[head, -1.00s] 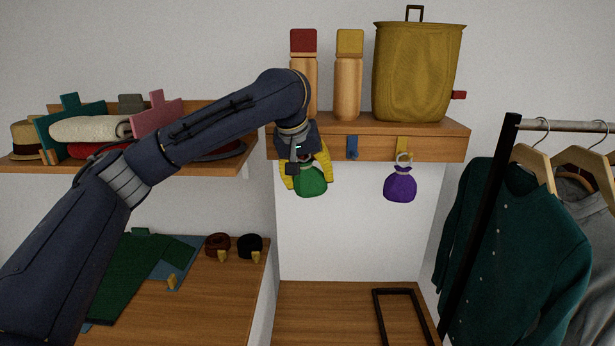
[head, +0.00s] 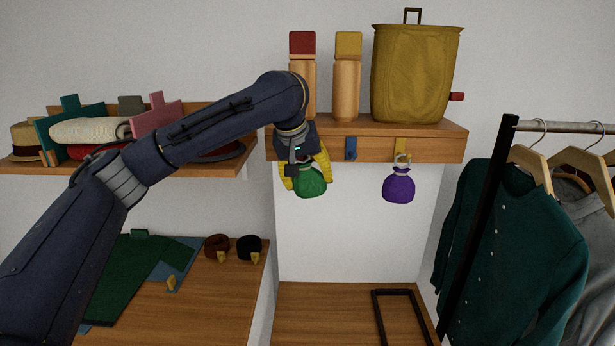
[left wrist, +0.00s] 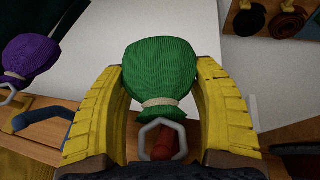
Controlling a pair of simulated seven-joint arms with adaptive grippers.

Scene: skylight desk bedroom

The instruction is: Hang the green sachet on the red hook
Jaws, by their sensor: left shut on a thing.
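The green sachet (head: 310,183) is between the yellow fingers of my left gripper (head: 306,176), just below the front edge of the upper right shelf. In the left wrist view the fingers (left wrist: 162,100) press on both sides of the sachet (left wrist: 160,72). Its pale neck band and grey ring (left wrist: 144,140) point toward the shelf. The red hook (left wrist: 162,146) shows within the ring's outline; I cannot tell whether the ring is seated on it. In the head view my gripper hides the red hook. My right gripper is not in view.
A blue hook (head: 351,149) beside my gripper is empty. A purple sachet (head: 398,184) hangs from the yellow hook (head: 400,146). Bottles and a mustard basket (head: 415,75) stand on the shelf (head: 432,147). A clothes rail (head: 482,220) is at right. The space below the sachets is open.

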